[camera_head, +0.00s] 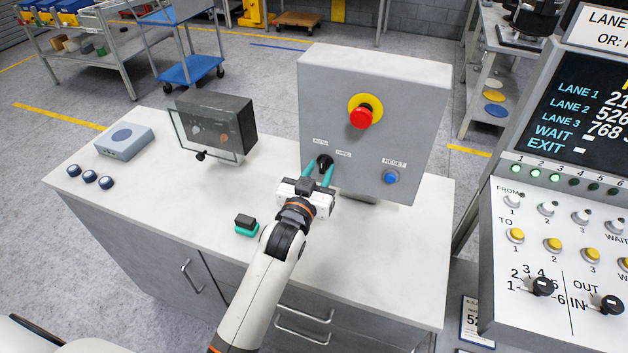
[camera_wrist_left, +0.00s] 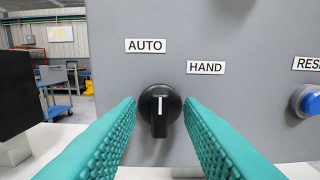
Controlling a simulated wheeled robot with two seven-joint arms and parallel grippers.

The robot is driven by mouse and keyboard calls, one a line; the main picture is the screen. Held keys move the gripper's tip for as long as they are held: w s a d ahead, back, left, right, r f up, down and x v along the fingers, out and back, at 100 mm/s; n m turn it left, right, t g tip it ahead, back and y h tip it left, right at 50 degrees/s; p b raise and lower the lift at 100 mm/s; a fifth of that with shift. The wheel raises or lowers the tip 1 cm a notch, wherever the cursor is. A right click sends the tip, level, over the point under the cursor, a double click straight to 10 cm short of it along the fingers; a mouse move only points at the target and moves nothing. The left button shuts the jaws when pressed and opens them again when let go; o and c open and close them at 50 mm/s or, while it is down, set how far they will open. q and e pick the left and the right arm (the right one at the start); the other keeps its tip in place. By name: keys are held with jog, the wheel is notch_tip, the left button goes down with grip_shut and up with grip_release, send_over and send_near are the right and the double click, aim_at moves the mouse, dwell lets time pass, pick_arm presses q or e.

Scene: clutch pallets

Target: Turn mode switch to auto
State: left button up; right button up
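The black mode switch (camera_wrist_left: 160,110) is a round knob on the grey control box (camera_head: 375,95). Its white mark stands about vertical, between the AUTO label (camera_wrist_left: 145,46) at upper left and the HAND label (camera_wrist_left: 206,67) at upper right. It also shows in the head view (camera_head: 325,161). My left gripper (camera_head: 318,169) faces the box with its teal fingers apart, one on each side of the knob. In the left wrist view a thin gap shows between each finger (camera_wrist_left: 160,115) and the knob. My right gripper is out of view.
On the box are a red emergency button (camera_head: 361,116) on a yellow disc and a blue RESET button (camera_head: 391,177). A dark glass-fronted case (camera_head: 215,125) stands left on the bench (camera_head: 160,160). A small black-and-teal block (camera_head: 245,225) lies near the arm. A lane panel (camera_head: 555,200) stands right.

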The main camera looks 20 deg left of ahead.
pick_arm(q)
jog(key=s+b, duration=0.2)
jog(key=s, duration=0.9)
jog(key=shift+s+a, duration=0.2)
jog(key=shift+s, duration=0.2)
jog(key=s+a+f+m+g, duration=0.1)
jog(key=s+a+f+g, duration=0.1)
jog(key=s+f+g, duration=0.75)
jog(key=s+a+f+m+g, duration=0.1)
jog(key=s+f+g, duration=0.45)
jog(key=s, duration=0.65)
notch_tip(320, 180, down, 26)
jog(key=s+a+f+g, duration=0.2)
jog(key=s+a+f, duration=0.1)
jog(key=s+f, duration=1.4)
jog(key=shift+f+y+b, duration=0.2)
jog(key=shift+y+b, duration=0.1)
jog(key=shift+b, duration=0.15)
